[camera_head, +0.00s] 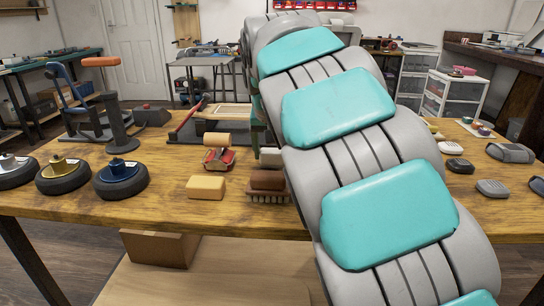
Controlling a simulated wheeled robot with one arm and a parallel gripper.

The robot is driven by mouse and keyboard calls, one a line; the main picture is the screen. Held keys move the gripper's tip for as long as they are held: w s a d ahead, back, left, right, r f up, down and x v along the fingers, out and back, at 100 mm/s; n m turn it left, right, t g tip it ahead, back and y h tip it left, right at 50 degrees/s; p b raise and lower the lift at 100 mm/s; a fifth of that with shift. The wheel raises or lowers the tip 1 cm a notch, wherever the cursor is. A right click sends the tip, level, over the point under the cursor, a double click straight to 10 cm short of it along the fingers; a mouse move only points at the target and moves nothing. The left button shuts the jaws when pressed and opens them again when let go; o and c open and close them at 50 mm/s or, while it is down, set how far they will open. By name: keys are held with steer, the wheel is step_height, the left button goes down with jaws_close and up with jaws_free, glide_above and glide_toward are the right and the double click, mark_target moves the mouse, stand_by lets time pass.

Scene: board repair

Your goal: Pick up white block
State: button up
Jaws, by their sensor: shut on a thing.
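A pale whitish block (270,157) shows on the wooden table, just left of my arm and behind a dark brown block. My arm hides its right side. My arm, with grey links and teal pads, rises from the lower right to the top middle and fills much of the picture. I cannot tell whether the gripper touches the pale block.
A tan block (206,187), a brown brush (267,180) and a red tool (219,158) lie nearby on the table (170,180). Wheels (120,179) stand at left, near an orange-topped stand (118,120). Small grey and white parts (460,165) lie right of my arm.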

mark_target(272, 152)
steer(key=shift+r, duration=4.3)
steer(key=o, duration=0.9)
steer(key=shift+c, duration=0.2)
steer(key=c, duration=0.7)
steer(key=shift+o, duration=0.2)
steer(key=shift+s, duration=0.15)
